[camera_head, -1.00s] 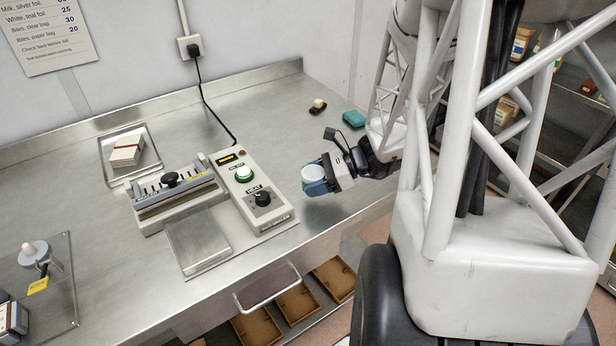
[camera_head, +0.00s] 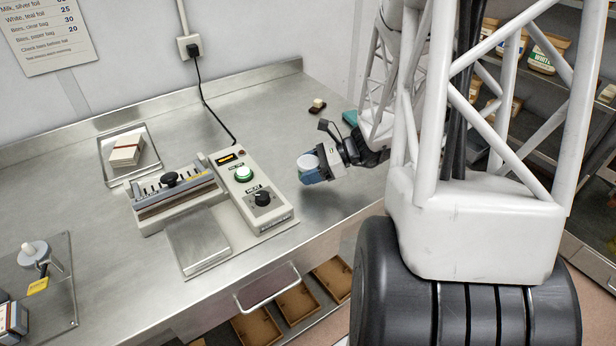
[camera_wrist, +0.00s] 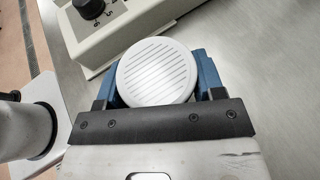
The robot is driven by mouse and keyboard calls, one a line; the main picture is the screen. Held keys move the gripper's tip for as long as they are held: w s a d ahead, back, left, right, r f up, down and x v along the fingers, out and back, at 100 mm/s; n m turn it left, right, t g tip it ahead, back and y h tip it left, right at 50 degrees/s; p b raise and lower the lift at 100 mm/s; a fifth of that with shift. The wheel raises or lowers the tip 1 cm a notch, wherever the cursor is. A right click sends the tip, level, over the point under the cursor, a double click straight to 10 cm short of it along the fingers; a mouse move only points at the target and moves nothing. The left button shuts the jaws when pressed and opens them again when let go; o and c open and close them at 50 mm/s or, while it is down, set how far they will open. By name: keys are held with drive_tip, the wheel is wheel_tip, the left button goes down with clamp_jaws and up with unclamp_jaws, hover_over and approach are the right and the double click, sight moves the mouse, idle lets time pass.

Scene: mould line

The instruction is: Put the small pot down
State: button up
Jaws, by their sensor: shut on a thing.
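The small pot (camera_head: 308,162) has a round white top and is held in my gripper (camera_head: 312,173), to the right of the heat-control unit. In the wrist view the pot's white ribbed top (camera_wrist: 157,71) sits between the two blue fingers of my gripper (camera_wrist: 158,80), which are shut on its sides. The steel bench (camera_head: 330,205) lies below. Whether the pot's base touches the bench or hangs above it, I cannot tell.
The heat-control unit (camera_head: 254,196) with green button and black knob stands just left of the pot. A teal block (camera_head: 350,118) and a small dark item with a pale top (camera_head: 317,106) lie behind. Bare bench surrounds the gripper, with its front edge nearby.

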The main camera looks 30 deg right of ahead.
drive_tip(key=shift+f, duration=1.45)
drive_tip(key=shift+f, duration=0.15)
drive_tip(key=o, duration=1)
drive_tip(key=shift+r+v, duration=0.2)
drive_tip(key=shift+v, duration=5.9)
drive_tip(key=shift+a, duration=0.1)
